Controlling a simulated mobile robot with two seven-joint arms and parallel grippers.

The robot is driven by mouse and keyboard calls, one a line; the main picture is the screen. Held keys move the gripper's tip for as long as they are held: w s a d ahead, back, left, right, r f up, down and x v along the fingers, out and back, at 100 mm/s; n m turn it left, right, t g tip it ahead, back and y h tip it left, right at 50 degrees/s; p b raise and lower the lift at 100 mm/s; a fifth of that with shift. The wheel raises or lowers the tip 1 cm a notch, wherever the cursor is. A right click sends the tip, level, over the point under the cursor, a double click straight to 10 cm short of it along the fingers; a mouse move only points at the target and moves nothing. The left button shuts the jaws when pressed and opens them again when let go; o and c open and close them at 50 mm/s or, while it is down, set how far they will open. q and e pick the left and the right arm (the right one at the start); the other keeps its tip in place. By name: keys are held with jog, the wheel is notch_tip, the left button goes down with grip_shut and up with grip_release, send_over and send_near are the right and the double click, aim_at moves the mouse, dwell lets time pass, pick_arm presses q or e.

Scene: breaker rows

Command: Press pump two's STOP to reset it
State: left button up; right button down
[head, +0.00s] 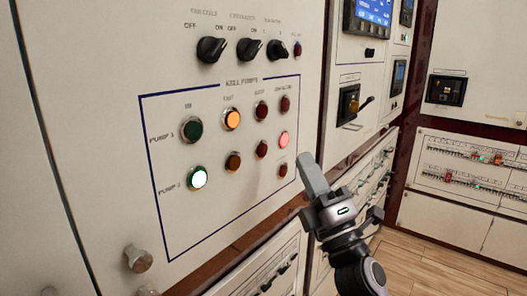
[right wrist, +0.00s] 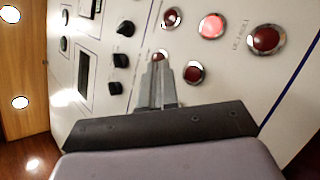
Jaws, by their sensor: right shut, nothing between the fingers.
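The well pumps panel (head: 228,205) has two rows of round buttons and lamps inside a blue border. In the pump 2 row, a green-white lamp (head: 197,178) glows at the left, followed by a dark orange button (head: 233,161), a dark red button (head: 262,149) and a lit pink-red one (head: 284,141). A small dark red button (head: 283,170) sits below that. Column labels are too blurred to read surely. My right gripper (head: 308,165) is shut and empty, right of the small button. In the right wrist view, its fingertips (right wrist: 158,63) overlap a red button (right wrist: 160,54); contact is unclear. My left gripper is out of view.
Pump 1's row has a dark green button (head: 191,130), a lit orange one (head: 232,118) and two dark red ones. Black rotary knobs (head: 211,49) stick out above. A metal knob (head: 138,259) protrudes at lower left. Wooden floor (head: 420,255) is clear at the right.

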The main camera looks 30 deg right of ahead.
aim_at(263, 151)
jog(key=shift+w+a+b, duration=0.15)
jog(key=shift+w+a, duration=0.2)
jog(key=shift+w, duration=0.5)
jog(key=shift+w+a+b, duration=0.15)
jog(key=shift+w+a, duration=0.25)
jog(key=shift+w, duration=0.5)
jog(key=shift+w+a+b, duration=0.15)
jog(key=shift+w+a, duration=0.2)
jog(key=shift+w, duration=0.5)
jog(key=shift+w, duration=0.15)
jog(key=shift+w+a, duration=0.15)
jog(key=shift+w, duration=0.1)
jog(key=shift+w+a+b, duration=0.15)
jog(key=shift+w+b, duration=0.2)
jog(key=shift+w, duration=0.05)
dwell(0.5)
jog(key=shift+s, duration=0.15)
jog(key=shift+s+d, duration=0.3)
jog(key=shift+s, duration=0.35)
